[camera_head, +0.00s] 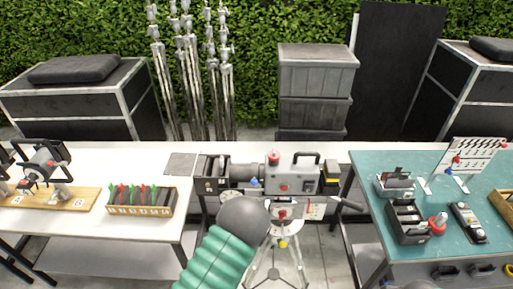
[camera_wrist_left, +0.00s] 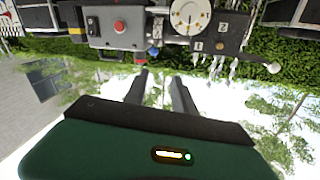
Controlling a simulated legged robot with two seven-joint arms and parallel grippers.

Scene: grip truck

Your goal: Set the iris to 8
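A grey film camera (camera_head: 292,178) with a red button stands on a tripod (camera_head: 283,243) in the middle of the head view. In the left wrist view the camera body (camera_wrist_left: 118,27) is along the top. Beside it is a round white dial (camera_wrist_left: 190,14) with a dark plate and a lever ending in a pale knob (camera_wrist_left: 273,68). I cannot read an iris number. My left gripper (camera_wrist_left: 161,88) has its two dark fingers apart with nothing between them, below the camera in that view. In the head view my green arm covers part of the tripod. My right gripper is out of view.
A white table (camera_head: 100,225) at left holds a rack of filters (camera_head: 141,201) and a wooden stand. A teal table (camera_head: 470,245) at right holds bins and tools. Grey crates (camera_head: 316,88) and metal stands (camera_head: 190,75) are behind.

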